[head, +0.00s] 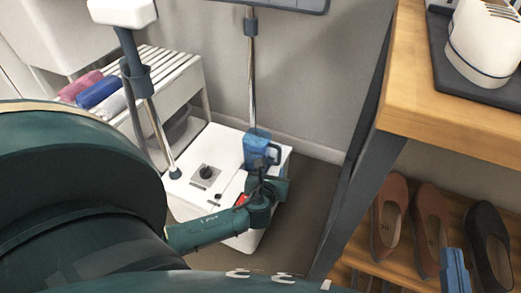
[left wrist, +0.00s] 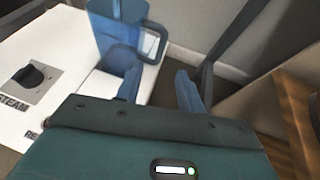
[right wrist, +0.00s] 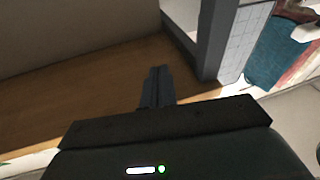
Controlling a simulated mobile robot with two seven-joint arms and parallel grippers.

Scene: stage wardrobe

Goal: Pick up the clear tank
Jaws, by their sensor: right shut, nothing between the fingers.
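The clear tank (head: 257,148) is a translucent blue container with a loop handle at its right side. It stands upright on the white steamer base (head: 205,150). In the left wrist view the tank (left wrist: 118,38) is at the upper left, beyond the left finger, with its handle toward the middle. My left gripper (left wrist: 157,76) is open, with nothing between its fingers, close in front of the tank. In the head view its hand partly hides the tank's lower part. My right gripper (right wrist: 157,72) is shut and empty, away from the tank; its blue tip shows at the head view's lower right (head: 455,270).
A slatted white bench (head: 165,70) with rolled towels stands behind the base at left. A steamer pole (head: 251,75) rises behind the tank. A wooden table (head: 425,110) with a dark leg is at right, above a shelf of shoes (head: 430,222).

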